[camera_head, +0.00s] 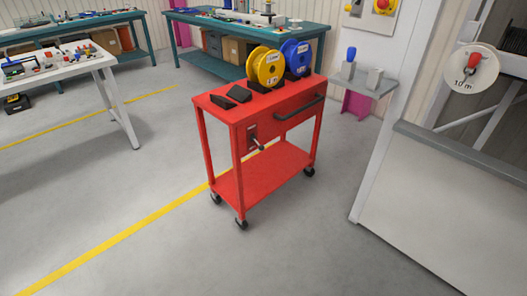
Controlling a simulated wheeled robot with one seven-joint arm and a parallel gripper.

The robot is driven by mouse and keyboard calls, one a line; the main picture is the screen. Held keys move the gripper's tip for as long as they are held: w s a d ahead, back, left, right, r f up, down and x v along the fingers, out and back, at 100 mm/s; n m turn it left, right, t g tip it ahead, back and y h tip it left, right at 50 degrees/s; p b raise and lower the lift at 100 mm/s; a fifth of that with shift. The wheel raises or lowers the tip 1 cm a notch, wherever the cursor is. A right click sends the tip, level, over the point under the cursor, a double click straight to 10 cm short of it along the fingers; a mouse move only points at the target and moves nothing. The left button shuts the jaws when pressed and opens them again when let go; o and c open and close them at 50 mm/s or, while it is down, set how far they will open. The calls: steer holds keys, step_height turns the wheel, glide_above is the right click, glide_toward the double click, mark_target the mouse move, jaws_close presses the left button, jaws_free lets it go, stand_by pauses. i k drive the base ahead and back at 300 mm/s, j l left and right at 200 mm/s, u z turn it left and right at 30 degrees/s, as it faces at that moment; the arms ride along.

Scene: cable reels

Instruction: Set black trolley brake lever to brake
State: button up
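A red trolley (262,176) on small black castors stands in the middle of the view. A small lever (257,144) sits on a dark plate at the left of the trolley's upper front panel. It slants down to the right, with a dark end; its markings are too small to read. A black bar handle (299,108) is on the same panel, to the right of the lever. My gripper is not in view.
Yellow (268,68) and blue (293,57) reels and black blocks (239,94) stand on the trolley top. A grey-white counter (440,205) is at right, with a "10 m" disc above. Workbenches are behind and left. Floor in front is clear.

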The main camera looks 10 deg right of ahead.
mark_target(261, 147)
steer(key=i+l+u, duration=0.45)
steer(key=i+l, duration=0.15)
steer(key=i, duration=0.3)
steer(key=i+l+u, duration=0.5)
steer(key=i+l, duration=0.3)
steer(key=l, duration=0.15)
